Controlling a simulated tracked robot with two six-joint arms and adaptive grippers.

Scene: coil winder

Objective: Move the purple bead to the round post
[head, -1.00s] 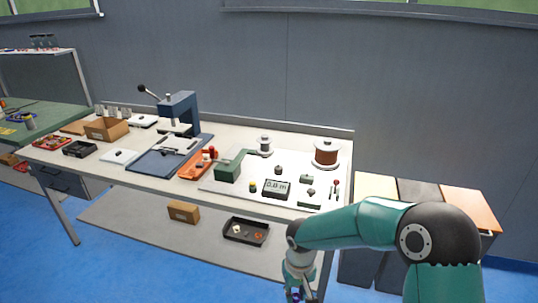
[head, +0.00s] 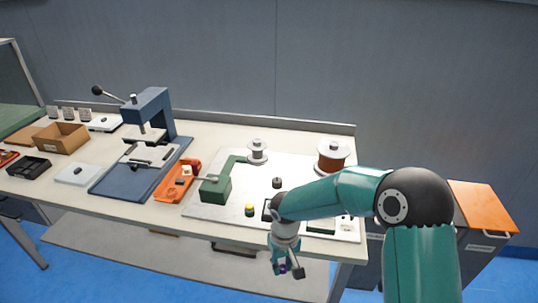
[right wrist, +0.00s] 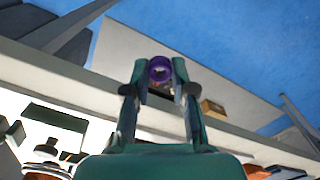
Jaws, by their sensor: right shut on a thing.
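My right gripper (head: 284,268) hangs in front of the table's front edge in the head view. It is shut on the purple bead (head: 282,268). In the right wrist view the purple ring-shaped bead (right wrist: 160,69) sits between the fingertips of the gripper (right wrist: 160,75), its dark hole showing. I cannot tell which piece is the round post. My right arm hides part of the board's right side. My left gripper is not in view.
An orange-topped cabinet (head: 482,208) stands at right.

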